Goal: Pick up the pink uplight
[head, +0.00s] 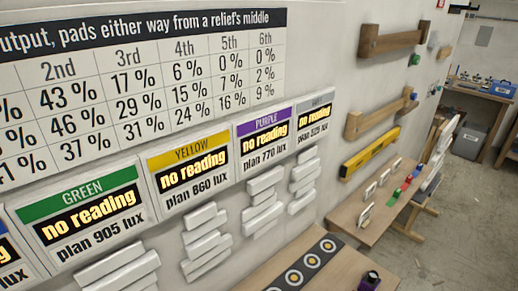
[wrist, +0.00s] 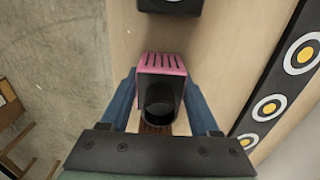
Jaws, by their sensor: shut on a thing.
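The pink uplight (wrist: 160,62) shows in the middle of the wrist view. It has a slotted pink top and a dark round lens or opening on its near side. My gripper (wrist: 160,85) has its blue fingers on either side of it and is shut on it. Light wood of the bench shows around it; I cannot tell whether it still touches the bench. Neither my gripper nor the pink uplight shows in the head view.
A black strip with ringed pads (wrist: 284,85) runs along the right, also in the head view (head: 300,268). A dark block (wrist: 170,5) stands just beyond the pink uplight. A purple-topped uplight (head: 370,280) stands beside the strip. Wall panels (head: 190,172) read "no reading".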

